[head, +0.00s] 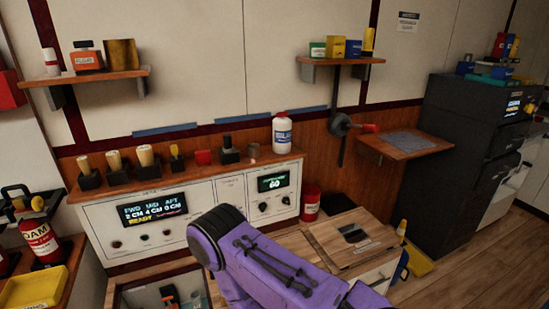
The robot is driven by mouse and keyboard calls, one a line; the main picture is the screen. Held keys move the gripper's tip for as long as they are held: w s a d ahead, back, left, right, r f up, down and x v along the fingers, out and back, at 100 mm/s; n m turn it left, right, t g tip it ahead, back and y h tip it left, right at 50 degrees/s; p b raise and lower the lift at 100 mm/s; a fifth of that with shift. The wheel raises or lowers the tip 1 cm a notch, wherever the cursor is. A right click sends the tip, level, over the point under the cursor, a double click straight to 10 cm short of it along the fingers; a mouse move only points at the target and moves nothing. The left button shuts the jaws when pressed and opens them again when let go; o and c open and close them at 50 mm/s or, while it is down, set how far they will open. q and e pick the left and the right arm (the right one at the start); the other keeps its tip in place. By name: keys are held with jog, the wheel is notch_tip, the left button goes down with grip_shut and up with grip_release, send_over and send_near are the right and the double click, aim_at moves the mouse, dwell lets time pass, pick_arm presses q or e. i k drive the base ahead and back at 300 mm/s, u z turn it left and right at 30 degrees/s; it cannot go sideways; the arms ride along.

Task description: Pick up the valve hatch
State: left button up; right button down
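No label names the valve hatch. A wooden lid (345,236) with a dark recess in its top lies flat on a low cabinet at lower centre right, and it may be the hatch. A valve (341,125) with a red handle is mounted on the wooden wall panel above and behind it. A purple arm link of mine crosses the lower middle in front of the cabinets and hides part of the floor area left of the lid. Neither gripper shows in the head view.
A white control console (190,208) with lit displays stands at the left, with a white bottle (282,132) on top. A red cylinder (310,202) stands left of the lid. A dark cabinet (462,150) stands at right. Open wooden floor (470,265) lies at lower right.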

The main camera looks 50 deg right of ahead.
aim_at(352, 235)
jog(key=z, duration=4.05)
jog(key=i, duration=3.65)
jog(key=u, duration=4.65)
